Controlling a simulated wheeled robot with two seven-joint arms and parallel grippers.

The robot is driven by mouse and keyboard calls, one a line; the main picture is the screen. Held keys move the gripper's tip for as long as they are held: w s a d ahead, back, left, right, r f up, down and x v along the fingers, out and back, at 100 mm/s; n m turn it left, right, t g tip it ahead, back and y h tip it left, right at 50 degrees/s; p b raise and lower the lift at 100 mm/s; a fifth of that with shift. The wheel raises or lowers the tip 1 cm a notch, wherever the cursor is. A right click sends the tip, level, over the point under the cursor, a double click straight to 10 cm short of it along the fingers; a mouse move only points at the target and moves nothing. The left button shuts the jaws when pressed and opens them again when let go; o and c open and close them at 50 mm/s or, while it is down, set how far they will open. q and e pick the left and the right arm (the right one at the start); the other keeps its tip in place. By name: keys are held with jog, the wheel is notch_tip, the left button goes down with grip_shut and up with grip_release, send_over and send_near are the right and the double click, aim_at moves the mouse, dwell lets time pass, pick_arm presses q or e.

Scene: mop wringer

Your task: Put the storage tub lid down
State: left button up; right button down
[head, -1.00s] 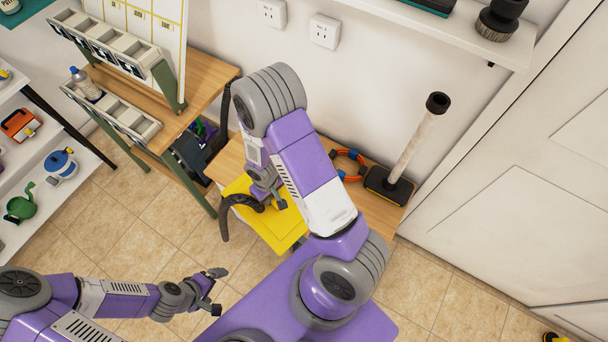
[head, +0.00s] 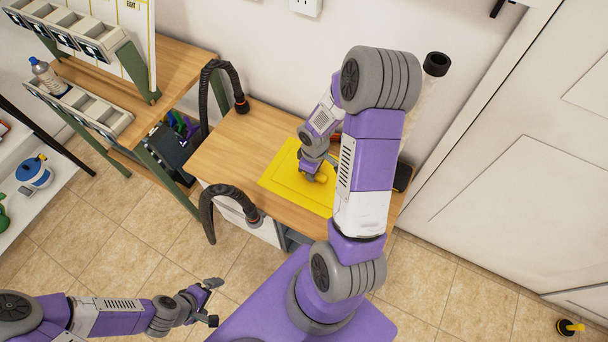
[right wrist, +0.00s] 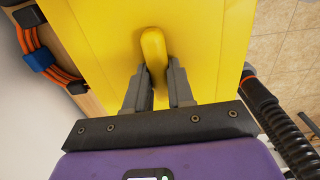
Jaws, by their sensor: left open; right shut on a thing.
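The storage tub lid (head: 290,180) is a flat yellow panel with a raised handle. In the head view it is at the wooden bench top; I cannot tell whether it touches the wood. My right gripper (head: 318,176) is shut on the lid's handle, and my right arm covers part of the lid's right side. In the right wrist view the two fingers of the right gripper (right wrist: 160,88) stand either side of the yellow handle (right wrist: 153,52), with the lid (right wrist: 200,40) filling most of the picture. My left gripper (head: 212,301) is open and empty above the floor, lower left.
The wooden bench (head: 225,145) has bare wood left of the lid. A black hose (head: 222,198) arches at its front left. A white post with a black top (head: 436,65) stands behind my right arm. An orange and blue coil (right wrist: 45,60) lies beside the lid.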

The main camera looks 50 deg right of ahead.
aim_at(312, 184)
notch_tip(312, 184, down, 9)
jog(key=b, duration=0.3)
jog(key=shift+b, duration=0.4)
jog(key=shift+r, duration=0.1)
jog(key=c, duration=0.9)
grip_release()
jog(key=shift+r, duration=0.1)
notch_tip(312, 184, up, 12)
jog(key=p, duration=0.5)
jog(key=shift+p, duration=0.3)
